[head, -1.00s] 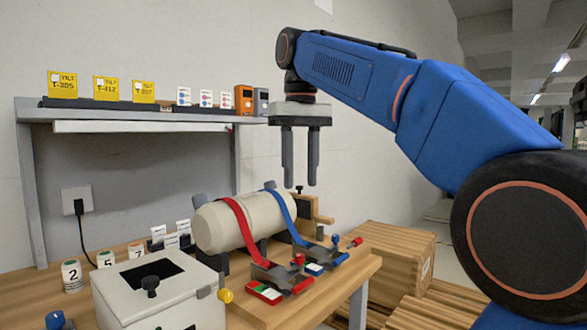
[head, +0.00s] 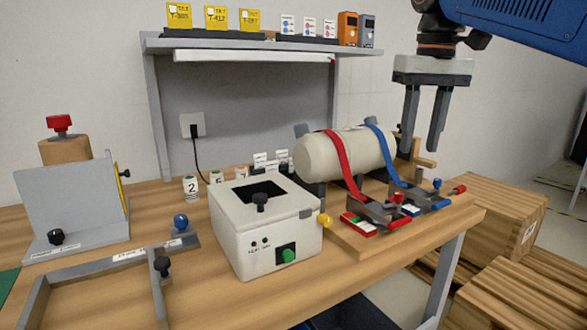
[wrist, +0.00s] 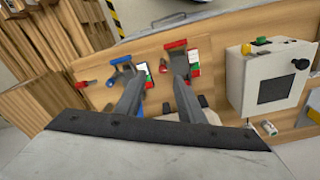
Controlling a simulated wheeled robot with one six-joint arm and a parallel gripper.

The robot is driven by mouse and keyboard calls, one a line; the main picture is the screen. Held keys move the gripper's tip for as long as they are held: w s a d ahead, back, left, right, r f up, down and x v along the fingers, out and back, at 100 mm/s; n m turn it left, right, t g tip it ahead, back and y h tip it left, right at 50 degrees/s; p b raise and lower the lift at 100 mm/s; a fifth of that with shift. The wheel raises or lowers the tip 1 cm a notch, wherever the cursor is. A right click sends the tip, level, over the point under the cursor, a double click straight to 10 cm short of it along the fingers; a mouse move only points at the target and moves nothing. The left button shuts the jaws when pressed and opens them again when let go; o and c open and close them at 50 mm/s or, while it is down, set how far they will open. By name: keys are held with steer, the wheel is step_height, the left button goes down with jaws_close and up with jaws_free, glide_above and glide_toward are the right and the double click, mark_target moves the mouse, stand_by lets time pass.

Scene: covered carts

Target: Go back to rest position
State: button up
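My gripper (head: 424,148) hangs above the right end of the workbench in the head view, its two fingers apart with nothing between them. Its fingers also show in the wrist view (wrist: 155,95), pointing down over the bench. Below and to its left, a cream cylinder (head: 322,157) lies on its side on a wooden board. A red strap (head: 341,162) and a blue strap (head: 385,155) run over the cylinder down to clamps with red and blue handles. The gripper appears clear of the cylinder and straps.
A white box (head: 262,230) with a dark opening stands at the bench's front middle. A grey shelf (head: 240,46) with yellow cards is behind. A grey plate fixture (head: 85,200) stands at left. Wooden crates (head: 500,215) sit on the right. Numbered cups (head: 191,187) stand behind the box.

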steer(key=s+d+f+t, duration=0.1)
steer(key=s+f, duration=0.4)
steer(key=f, duration=0.6)
steer(key=s+d+f+t, duration=0.1)
steer(key=s+f, duration=0.5)
steer(key=f, duration=0.6)
steer(key=s+d+f+m+t, duration=0.1)
steer(key=s+f, duration=0.5)
steer(key=f, duration=0.5)
steer(key=shift+d+f+t, duration=0.3)
steer(key=shift+f+t, duration=0.1)
